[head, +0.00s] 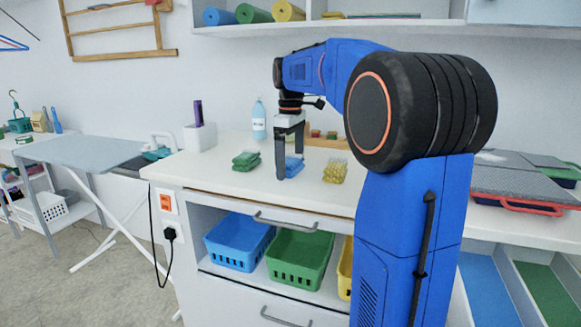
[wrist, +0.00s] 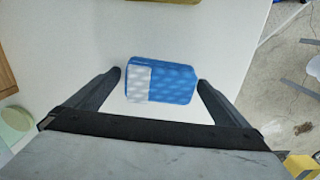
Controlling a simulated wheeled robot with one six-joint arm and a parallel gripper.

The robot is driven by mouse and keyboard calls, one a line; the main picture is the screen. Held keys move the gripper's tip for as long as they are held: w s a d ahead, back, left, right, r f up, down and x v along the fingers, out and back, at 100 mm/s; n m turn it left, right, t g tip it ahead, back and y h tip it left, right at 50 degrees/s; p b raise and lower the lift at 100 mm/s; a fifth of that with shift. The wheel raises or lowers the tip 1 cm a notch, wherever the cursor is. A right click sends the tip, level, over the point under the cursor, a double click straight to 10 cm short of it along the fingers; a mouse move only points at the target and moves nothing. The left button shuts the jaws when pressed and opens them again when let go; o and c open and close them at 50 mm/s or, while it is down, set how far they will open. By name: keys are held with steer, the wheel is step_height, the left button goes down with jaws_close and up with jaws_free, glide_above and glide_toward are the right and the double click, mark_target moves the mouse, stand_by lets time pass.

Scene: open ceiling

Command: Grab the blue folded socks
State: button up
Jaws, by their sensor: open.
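The blue folded socks (head: 295,164) lie on the white counter (head: 220,174), between a green folded pair and a yellow folded pair. In the wrist view the blue folded socks (wrist: 162,81) are a blue bundle with a pale patterned patch at the left. My gripper (head: 286,174) points down at the socks in the head view and partly covers them. In the wrist view my gripper (wrist: 158,78) is open, with one finger on each side of the socks. Small gaps show between the fingertips and the socks.
Green folded socks (head: 246,161) lie to the left and yellow folded socks (head: 335,170) to the right. A bottle (head: 259,120) and a white container (head: 200,136) stand behind. Below the counter are blue (head: 240,240), green (head: 298,256) and yellow (head: 345,268) baskets.

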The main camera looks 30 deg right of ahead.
steer(key=c, duration=1)
steer(key=shift+r, duration=0.1)
steer(key=shift+c, duration=0.2)
